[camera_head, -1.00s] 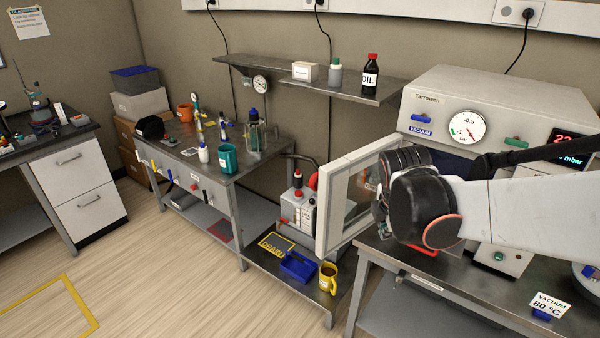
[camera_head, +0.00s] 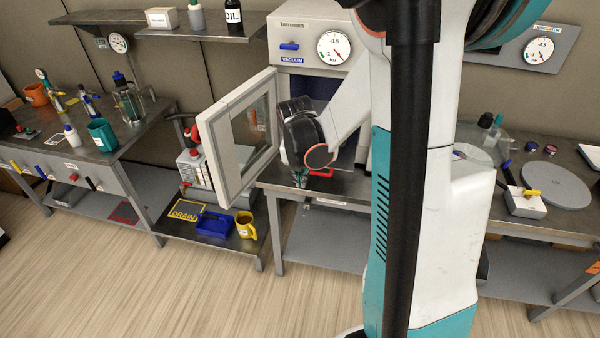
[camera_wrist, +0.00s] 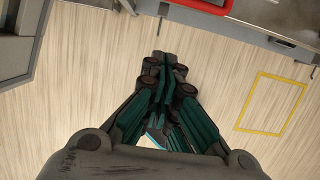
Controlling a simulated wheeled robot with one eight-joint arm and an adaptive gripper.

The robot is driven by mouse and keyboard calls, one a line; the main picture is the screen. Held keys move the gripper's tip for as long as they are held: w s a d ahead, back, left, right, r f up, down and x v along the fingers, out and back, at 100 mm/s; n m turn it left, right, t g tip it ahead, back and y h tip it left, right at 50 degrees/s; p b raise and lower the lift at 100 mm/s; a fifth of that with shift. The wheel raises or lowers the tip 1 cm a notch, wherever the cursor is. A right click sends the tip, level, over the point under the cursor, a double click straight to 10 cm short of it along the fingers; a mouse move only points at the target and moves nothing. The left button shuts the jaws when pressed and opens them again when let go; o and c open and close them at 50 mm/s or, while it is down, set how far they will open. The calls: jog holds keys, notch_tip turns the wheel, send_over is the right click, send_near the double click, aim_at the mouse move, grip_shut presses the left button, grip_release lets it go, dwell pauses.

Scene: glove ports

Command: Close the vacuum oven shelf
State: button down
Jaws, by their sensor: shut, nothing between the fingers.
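The vacuum oven (camera_head: 300,20) stands on the bench, with a pressure gauge and a blue VACUUM knob on its front. Its thick-framed glass door (camera_head: 240,140) stands open, swung out to the left. Part of the dark interior (camera_head: 312,84) shows. The shelf cannot be made out; my arm hides much of the opening. My gripper (camera_head: 301,181) points down just right of the open door, in front of the oven; its fingers are small and partly hidden there. In the wrist view my gripper (camera_wrist: 165,65) is shut and empty above the floor.
A red part (camera_head: 321,172) lies at the bench front beside my gripper. A side bench (camera_head: 75,155) stands left. The floor in front (camera_head: 150,290) is clear.

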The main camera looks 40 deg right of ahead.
jog(key=w+d+f+b, duration=0.2)
jog(key=w+d+f, duration=0.1)
jog(key=d+f, duration=0.1)
jog(key=shift+w+f+b, duration=0.3)
jog(key=shift+f, duration=0.3)
jog(key=shift+d, duration=0.1)
